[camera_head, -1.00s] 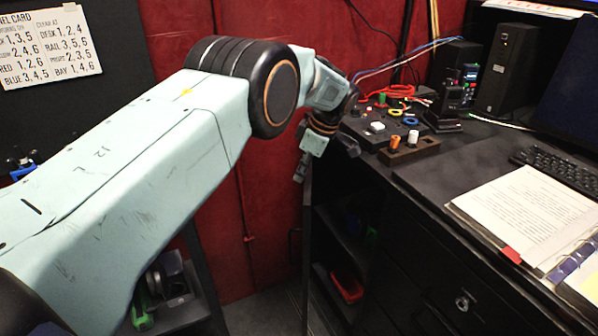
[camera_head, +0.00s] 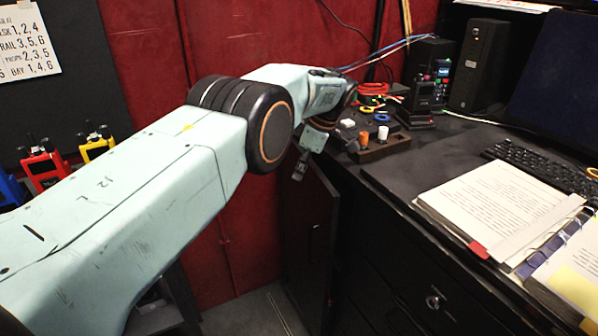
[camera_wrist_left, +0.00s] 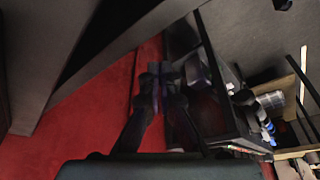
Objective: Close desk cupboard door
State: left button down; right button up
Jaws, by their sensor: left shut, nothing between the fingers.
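The desk cupboard door (camera_head: 312,225) is a dark panel standing ajar at the left end of the black desk. Its face shows, and the shelves behind it are hidden. My left gripper (camera_head: 298,172) is shut and empty, pointing down at the top of the door. Whether it touches the door I cannot tell. In the left wrist view my gripper's dark fingers (camera_wrist_left: 155,95) show against red. My right gripper is not in view.
The black desk (camera_head: 445,145) carries a small tray (camera_head: 385,147), a binder (camera_head: 500,205), a keyboard (camera_head: 550,170) and a black speaker (camera_head: 478,65). A drawer with a lock (camera_head: 433,302) is right of the door. A red wall (camera_head: 240,215) stands behind.

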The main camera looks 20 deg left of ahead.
pick_arm(q)
notch_tip(320, 180, up, 10)
dwell(1.1)
jog(key=shift+w+d, duration=0.1)
